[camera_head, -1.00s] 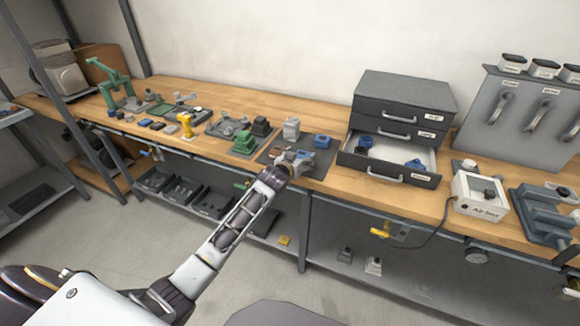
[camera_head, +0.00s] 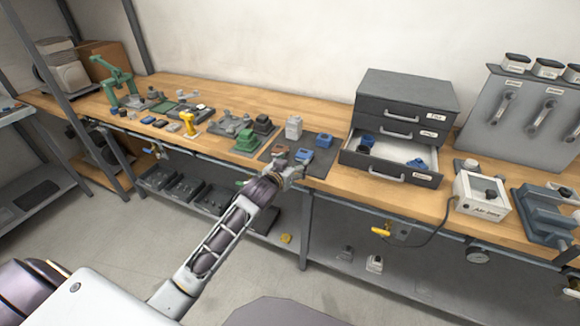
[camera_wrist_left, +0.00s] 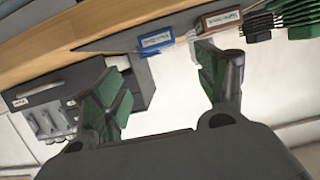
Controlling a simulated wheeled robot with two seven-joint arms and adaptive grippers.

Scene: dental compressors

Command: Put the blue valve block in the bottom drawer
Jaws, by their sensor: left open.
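A blue block (camera_head: 303,156) with a white label sits on the dark mat at the bench front, beside a brown labelled block (camera_head: 280,151). In the left wrist view the blue block (camera_wrist_left: 156,40) and brown block (camera_wrist_left: 218,20) show beyond the fingers. A second blue block (camera_head: 323,140) stands farther back on the mat. My left gripper (camera_head: 293,171) is open and empty, just in front of the blocks; its green-padded fingers (camera_wrist_left: 160,95) are spread wide. The bottom drawer (camera_head: 390,176) is pulled out, with blue parts (camera_head: 417,164) inside. My right gripper is out of view.
The grey drawer cabinet (camera_head: 405,95) stands right of the mat, upper drawers shut. A pale grey block (camera_head: 293,128) and green parts (camera_head: 246,141) stand near the mat. A white control box (camera_head: 481,197) and a blue vise (camera_head: 545,215) are to the right.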

